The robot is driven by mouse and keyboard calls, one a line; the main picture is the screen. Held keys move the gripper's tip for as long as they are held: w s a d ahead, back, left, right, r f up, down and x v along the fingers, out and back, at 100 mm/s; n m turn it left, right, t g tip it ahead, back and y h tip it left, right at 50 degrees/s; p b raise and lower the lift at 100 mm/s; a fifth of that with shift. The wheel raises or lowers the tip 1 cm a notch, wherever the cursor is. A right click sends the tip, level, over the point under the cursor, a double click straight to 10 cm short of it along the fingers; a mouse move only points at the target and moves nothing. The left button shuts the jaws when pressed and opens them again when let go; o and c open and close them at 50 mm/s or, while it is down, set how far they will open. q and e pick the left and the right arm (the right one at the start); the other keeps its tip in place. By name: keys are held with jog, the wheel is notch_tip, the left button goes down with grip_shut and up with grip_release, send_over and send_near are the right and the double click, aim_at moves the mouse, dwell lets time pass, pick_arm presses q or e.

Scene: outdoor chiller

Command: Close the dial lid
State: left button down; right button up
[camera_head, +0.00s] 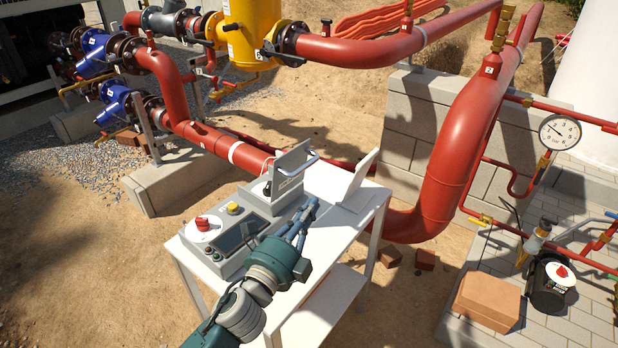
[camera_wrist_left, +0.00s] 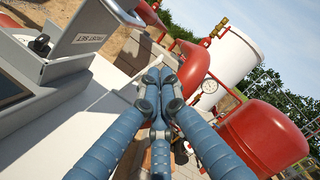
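The dial lid (camera_head: 292,170) is a grey flap with a label and a metal handle along one edge. It stands raised, open, at the far end of the grey control box (camera_head: 226,262) on the white table. In the left wrist view the lid (camera_wrist_left: 88,24) is at the upper left, beside a black dial (camera_wrist_left: 40,44). The dial is partly hidden behind the lid in the head view. My left gripper (camera_head: 307,212) is just right of the box, near the lid and apart from it. Its blue fingers (camera_wrist_left: 155,76) are together and hold nothing. My right gripper is not in view.
A red knob (camera_head: 202,224) and a yellow button (camera_head: 233,208) are on the box. A white upright panel (camera_head: 360,180) stands on the table (camera_head: 322,246) right of the lid. Large red pipes (camera_head: 455,160) run behind the table. A brown box (camera_head: 488,300) is at the right.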

pick_arm(q)
jog(key=w+r+p, duration=0.2)
jog(key=w, duration=0.6)
jog(key=shift+a, duration=0.15)
jog(key=shift+w+a+r+n+p, duration=0.3)
jog(key=shift+n+p, duration=0.1)
jog(key=shift+p, duration=0.35)
